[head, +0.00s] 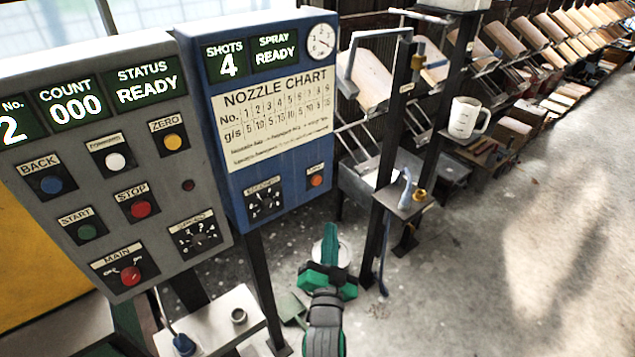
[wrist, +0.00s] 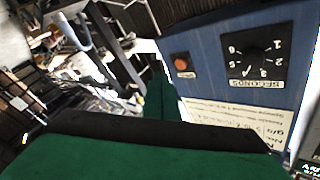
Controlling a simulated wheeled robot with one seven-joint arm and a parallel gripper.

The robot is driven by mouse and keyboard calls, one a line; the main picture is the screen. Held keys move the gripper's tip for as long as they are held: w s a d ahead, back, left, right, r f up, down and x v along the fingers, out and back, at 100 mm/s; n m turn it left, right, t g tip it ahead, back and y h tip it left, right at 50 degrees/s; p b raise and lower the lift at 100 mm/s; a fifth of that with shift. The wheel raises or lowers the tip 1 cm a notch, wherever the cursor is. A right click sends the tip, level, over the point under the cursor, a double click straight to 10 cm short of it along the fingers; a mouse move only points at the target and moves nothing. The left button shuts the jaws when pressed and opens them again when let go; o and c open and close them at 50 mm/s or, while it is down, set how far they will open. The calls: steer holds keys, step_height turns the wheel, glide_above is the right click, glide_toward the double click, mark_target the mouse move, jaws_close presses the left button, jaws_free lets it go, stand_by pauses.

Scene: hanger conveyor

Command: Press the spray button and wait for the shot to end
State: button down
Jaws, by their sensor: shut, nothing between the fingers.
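The blue spray panel (head: 285,190) shows SHOTS 4 and SPRAY READY. Its orange spray button (head: 317,181) is at the lower right, beside a black dial (head: 265,200). The wrist view shows the button (wrist: 181,63) upside down, with the dial marked SECONDS (wrist: 255,52) to its right. My green gripper (head: 330,238) is below the panel in the head view, its fingers shut and empty. In the wrist view the fingertips (wrist: 158,72) appear just left of the button, with a gap between; the depth of that gap is unclear.
A grey control panel (head: 122,225) with several buttons stands left, showing COUNT 000 and STATUS READY. A dark post with a small shelf (head: 408,203) stands right of my gripper. A white jug (head: 466,118) sits behind. Floor at right is clear.

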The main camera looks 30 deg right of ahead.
mark_target(317, 181)
steer(key=d+r+m+h, duration=0.1)
steer(key=d+r, duration=0.3)
steer(key=d, duration=0.1)
steer(key=shift+w+r+m+g+h, duration=0.2)
steer(key=shift+w+m+g+h, duration=0.1)
steer(key=shift+g, duration=0.1)
steer(key=w, duration=0.8)
steer(key=shift+w+a, duration=0.3)
steer(key=shift+w, duration=0.1)
steer(key=shift+w, duration=0.1)
stand_by(1.5)
steer(key=shift+w, duration=0.3)
steer(key=shift+w, duration=0.5)
stand_by(0.8)
stand_by(0.4)
steer(key=shift+s, duration=0.9)
